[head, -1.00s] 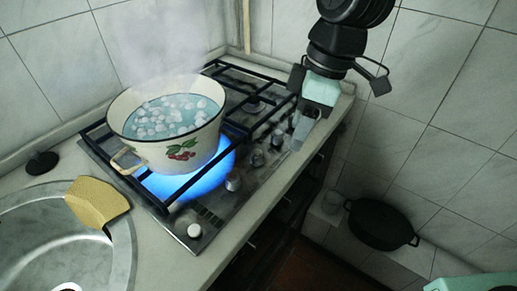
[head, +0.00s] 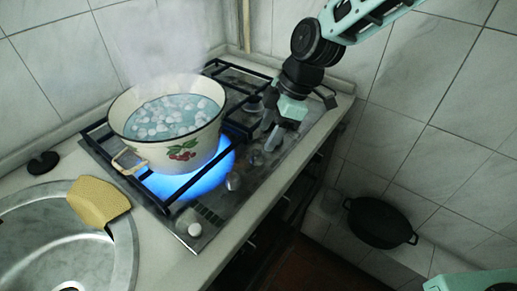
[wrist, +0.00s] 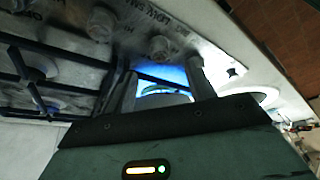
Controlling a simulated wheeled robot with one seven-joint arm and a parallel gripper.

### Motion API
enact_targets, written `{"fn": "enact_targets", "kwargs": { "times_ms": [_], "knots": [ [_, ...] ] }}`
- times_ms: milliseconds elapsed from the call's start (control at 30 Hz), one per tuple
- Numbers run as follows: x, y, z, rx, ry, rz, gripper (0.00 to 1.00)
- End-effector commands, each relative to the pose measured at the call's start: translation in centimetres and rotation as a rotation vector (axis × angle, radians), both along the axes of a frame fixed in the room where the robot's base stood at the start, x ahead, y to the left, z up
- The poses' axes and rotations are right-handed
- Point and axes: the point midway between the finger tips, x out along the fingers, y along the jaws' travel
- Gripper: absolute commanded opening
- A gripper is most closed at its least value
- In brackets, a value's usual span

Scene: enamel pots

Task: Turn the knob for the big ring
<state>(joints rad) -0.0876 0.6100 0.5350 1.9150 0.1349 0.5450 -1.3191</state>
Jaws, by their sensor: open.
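The gas hob (head: 212,213) has a row of knobs along its front edge. A pale knob (head: 195,230) is at the near end, a grey knob (head: 233,181) is beside the pot, and another knob (head: 255,157) is just left of my gripper (head: 270,130). A large blue flame (head: 210,180) burns under the cream enamel pot (head: 170,150). My gripper is open and empty, its fingers low over the far part of the knob row. In the wrist view, two knobs (wrist: 102,22) and (wrist: 160,47) show beyond my gripper (wrist: 165,82). I cannot tell which knob serves the big ring.
The pot steams and holds blue liquid with white lumps. Black grates (head: 225,68) lie near my gripper. A sink (head: 60,240) with a yellow sponge (head: 98,200) is at the left. A black pan (head: 380,222) sits low at the right, below the counter.

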Motion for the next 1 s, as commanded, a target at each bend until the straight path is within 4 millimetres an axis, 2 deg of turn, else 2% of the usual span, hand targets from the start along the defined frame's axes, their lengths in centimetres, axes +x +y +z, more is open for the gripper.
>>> {"fn": "enact_targets", "kwargs": {
  "times_ms": [100,333,500,767,800,933,967,1000],
  "knots": [
    [-0.3,1.0,-2.3,-0.002,0.003,0.002,0.54],
    [-0.4,2.2,-5.4,0.000,0.003,0.001,0.54],
    [-0.5,2.6,-6.3,-0.001,-0.001,0.001,0.54],
    [-0.4,2.6,-6.4,-0.001,0.000,0.000,0.54],
    [-0.4,2.6,-6.4,-0.001,0.000,0.000,0.52],
    [-0.4,2.6,-6.4,-0.001,0.000,0.000,0.15],
    [-0.4,2.6,-6.4,-0.001,0.000,0.000,0.10],
    [-0.4,2.6,-6.4,-0.001,0.000,0.000,0.09]
  ]
}}
